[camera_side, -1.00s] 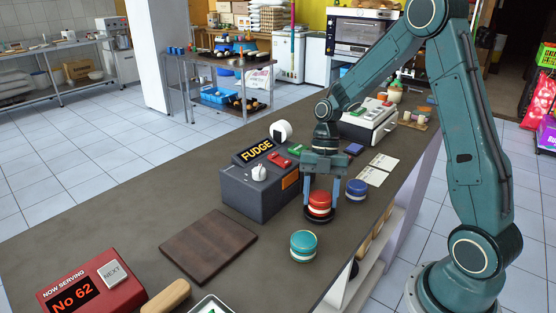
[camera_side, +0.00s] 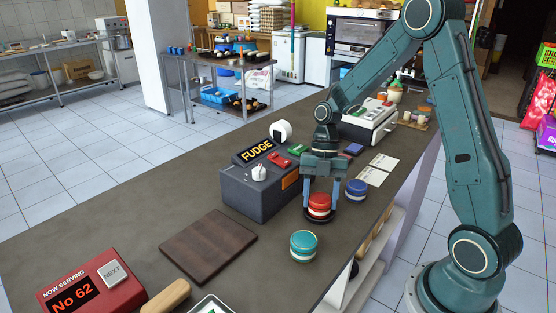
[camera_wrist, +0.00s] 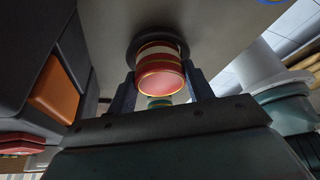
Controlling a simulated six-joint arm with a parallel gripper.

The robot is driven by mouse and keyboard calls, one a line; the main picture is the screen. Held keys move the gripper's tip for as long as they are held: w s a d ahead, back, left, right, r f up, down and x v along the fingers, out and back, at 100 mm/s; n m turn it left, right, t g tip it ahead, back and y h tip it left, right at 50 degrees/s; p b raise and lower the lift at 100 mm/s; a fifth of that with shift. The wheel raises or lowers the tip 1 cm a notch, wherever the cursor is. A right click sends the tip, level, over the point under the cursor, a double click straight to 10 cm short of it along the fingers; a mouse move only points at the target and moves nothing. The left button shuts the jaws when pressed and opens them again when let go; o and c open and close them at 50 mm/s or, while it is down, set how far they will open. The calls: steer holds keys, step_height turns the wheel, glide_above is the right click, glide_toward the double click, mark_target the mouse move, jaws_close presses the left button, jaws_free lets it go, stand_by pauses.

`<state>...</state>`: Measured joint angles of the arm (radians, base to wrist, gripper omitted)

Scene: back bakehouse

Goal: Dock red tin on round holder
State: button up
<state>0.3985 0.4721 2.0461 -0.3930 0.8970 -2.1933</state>
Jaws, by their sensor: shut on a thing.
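The red tin (camera_side: 319,204) with a cream band stands upright at the round holder (camera_side: 317,220), a dark disc on the counter. My gripper (camera_side: 320,206) points down with its two fingers on either side of the tin, shut on it. In the wrist view the red tin (camera_wrist: 160,72) sits between the fingers, with the dark round holder (camera_wrist: 150,38) right behind its far end. I cannot tell whether the tin's base is fully seated, as the contact is partly hidden.
A blue tin (camera_side: 356,189) stands close on the right and a teal tin (camera_side: 303,245) in front. The grey FUDGE box (camera_side: 260,190) stands just left of my gripper. A brown board (camera_side: 208,246) lies front left. The counter's right edge is near.

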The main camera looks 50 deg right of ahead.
steer(key=shift+f, duration=0.25)
steer(key=o, duration=0.7)
steer(key=shift+o, duration=0.2)
steer(key=shift+r, duration=0.15)
steer(key=v, duration=1)
steer(key=shift+d+r, duration=0.15)
steer(key=shift+r, duration=0.2)
stand_by(0.7)
